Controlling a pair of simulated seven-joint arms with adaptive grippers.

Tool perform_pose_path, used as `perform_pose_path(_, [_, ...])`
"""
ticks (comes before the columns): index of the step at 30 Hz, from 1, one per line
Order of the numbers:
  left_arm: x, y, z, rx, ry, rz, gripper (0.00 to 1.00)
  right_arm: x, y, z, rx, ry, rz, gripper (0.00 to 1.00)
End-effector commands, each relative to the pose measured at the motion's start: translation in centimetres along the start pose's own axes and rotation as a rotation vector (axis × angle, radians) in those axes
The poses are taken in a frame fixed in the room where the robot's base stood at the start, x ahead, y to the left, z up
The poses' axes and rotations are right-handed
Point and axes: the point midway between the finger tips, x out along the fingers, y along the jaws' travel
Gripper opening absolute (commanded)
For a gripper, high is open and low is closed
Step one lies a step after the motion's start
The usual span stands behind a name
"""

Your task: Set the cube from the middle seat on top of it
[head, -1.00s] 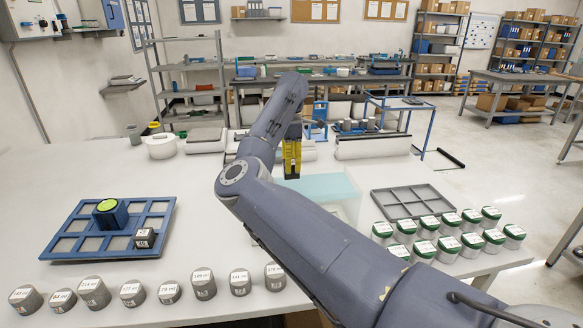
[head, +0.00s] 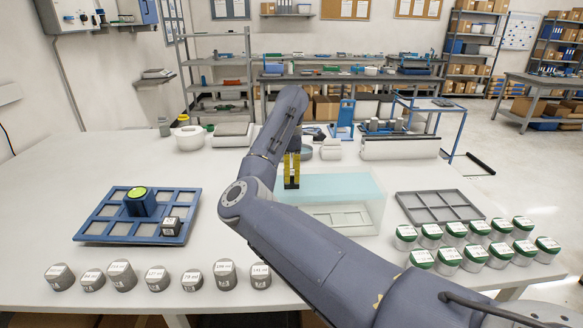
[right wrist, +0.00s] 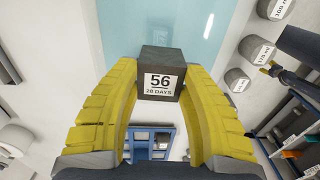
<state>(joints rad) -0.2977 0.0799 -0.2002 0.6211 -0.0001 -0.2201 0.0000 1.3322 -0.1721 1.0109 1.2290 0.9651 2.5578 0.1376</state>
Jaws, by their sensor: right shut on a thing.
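A dark grey cube labelled "56, 28 DAYS" (right wrist: 160,72) is between the yellow fingers of my right gripper (right wrist: 160,85), which is shut on it. In the head view my right gripper (head: 291,178) hangs fingers-down by the back left of a clear tank (head: 345,190) with pale blue water. A grey seated rack (head: 345,218) shows through its front wall. On the left, a blue tray (head: 98,238) has several seats. It holds a labelled dark cube (head: 171,227) at its front right and a blue block with a green disc on top (head: 138,200).
A row of grey labelled cylinders (head: 157,279) lines the table's front edge. An empty grey tray (head: 440,207) and several green-topped cylinders (head: 447,260) are at right. A white pot (head: 190,138) stands at the back. The table between blue tray and tank is clear.

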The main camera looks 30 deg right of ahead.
Motion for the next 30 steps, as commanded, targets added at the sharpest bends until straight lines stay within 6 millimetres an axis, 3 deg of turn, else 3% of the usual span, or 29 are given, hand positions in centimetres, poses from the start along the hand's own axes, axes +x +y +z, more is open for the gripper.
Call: perform_pose_path(30, [0.0,0.1,0.3,0.000,-0.004,0.001,0.66,8.2,0.0,0.1,0.000,-0.002,0.001,0.02])
